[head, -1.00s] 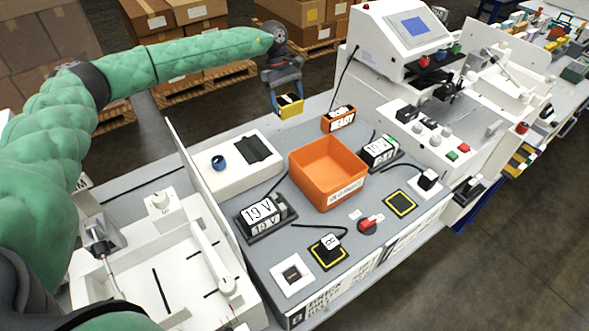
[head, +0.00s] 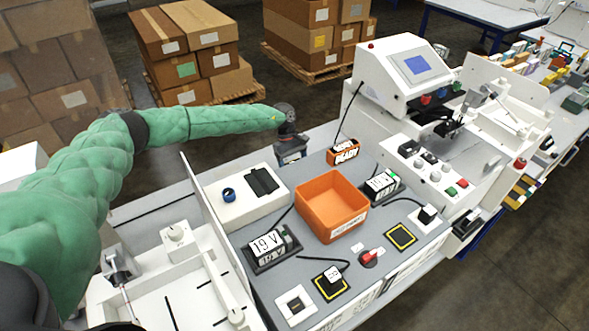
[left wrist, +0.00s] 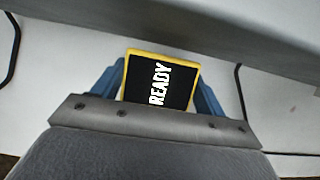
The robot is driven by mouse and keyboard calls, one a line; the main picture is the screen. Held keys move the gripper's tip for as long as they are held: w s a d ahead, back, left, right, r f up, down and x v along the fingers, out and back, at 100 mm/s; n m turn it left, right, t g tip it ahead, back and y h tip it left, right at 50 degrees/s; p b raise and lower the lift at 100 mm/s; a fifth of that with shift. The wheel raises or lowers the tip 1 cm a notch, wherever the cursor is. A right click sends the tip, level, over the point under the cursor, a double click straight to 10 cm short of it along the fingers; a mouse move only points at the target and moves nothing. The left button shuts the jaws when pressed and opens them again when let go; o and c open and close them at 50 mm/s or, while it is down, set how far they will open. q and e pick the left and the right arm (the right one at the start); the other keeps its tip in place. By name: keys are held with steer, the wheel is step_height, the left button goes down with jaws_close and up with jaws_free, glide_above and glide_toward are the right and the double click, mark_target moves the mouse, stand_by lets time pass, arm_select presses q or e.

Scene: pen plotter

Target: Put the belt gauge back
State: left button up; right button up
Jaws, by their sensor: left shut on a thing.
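My left gripper (head: 291,155) is low at the back edge of the grey bench in the head view, left of an orange READY box (head: 343,152). In the left wrist view, its blue fingers are shut on a yellow-rimmed block, seemingly the belt gauge (left wrist: 160,84), with a black face reading READY. The head view does not clearly show the held gauge. I cannot tell whether it touches anything below. My right gripper is not in view.
An orange bin (head: 331,205) stands mid-bench. A white unit with a blue knob (head: 240,198) is at left, near an upright white panel (head: 215,218). A 19 V block (head: 268,246) and cables lie in front. A white console (head: 405,75) stands at the right.

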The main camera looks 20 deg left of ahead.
arm_select(q)
steer(key=shift+f, duration=1.05)
steer(key=shift+f, duration=0.1)
steer(key=o, duration=1)
steer(key=shift+o, duration=0.3)
steer(key=shift+p, duration=0.3)
